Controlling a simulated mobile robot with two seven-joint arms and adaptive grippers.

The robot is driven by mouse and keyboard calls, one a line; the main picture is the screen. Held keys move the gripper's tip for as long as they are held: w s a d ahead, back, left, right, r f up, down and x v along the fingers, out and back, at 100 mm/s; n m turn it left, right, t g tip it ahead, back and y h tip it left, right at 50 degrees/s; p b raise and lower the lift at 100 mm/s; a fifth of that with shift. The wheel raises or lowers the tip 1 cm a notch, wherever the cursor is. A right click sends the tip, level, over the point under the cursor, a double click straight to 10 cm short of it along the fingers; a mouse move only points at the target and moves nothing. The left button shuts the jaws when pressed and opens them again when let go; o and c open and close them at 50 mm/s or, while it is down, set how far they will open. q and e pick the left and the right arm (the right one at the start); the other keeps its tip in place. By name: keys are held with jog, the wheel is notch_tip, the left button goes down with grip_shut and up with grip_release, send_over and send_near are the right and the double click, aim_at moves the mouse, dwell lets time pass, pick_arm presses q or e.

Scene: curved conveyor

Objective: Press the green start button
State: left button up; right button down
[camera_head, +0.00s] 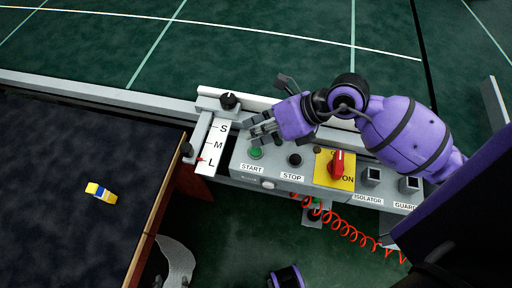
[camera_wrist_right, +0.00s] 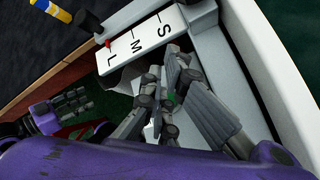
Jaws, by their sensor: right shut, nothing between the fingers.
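The green start button (camera_head: 255,153) sits on the grey control panel (camera_head: 235,168), above the START label. My right gripper (camera_head: 262,128) is just above and behind it in the head view, shut and empty, fingers pointing left. In the right wrist view the fingers (camera_wrist_right: 165,100) show close up, with a bit of green between them; whether they touch the button cannot be told. My left gripper (camera_wrist_right: 62,108) shows at the left of the right wrist view, away from the panel; its jaw state is unclear.
A black stop button (camera_head: 295,160), a red isolator switch (camera_head: 337,164) on a yellow plate and key-like fittings line the panel. An S-M-L scale plate (camera_head: 213,148) stands left. A dark conveyor belt (camera_head: 70,150) carries a yellow, white and blue item (camera_head: 101,192). A red coiled cable (camera_head: 345,230) hangs below.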

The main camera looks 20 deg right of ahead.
pick_arm(q)
jog(key=r+p, duration=0.1)
jog(key=r, duration=0.1)
jog(key=w+r+p, duration=0.1)
jog(key=r+p, duration=0.1)
jog(key=shift+w+a, duration=0.1)
jog(key=shift+w, duration=0.05)
pick_arm(e)
notch_tip(320, 180, up, 4)
jog(key=shift+r, duration=0.15)
pick_arm(q)
jog(key=shift+w, duration=0.15)
jog(key=shift+w+r+t, duration=0.15)
jog(key=shift+w+t, duration=0.15)
jog(key=shift+w, duration=0.1)
jog(key=shift+s, duration=0.1)
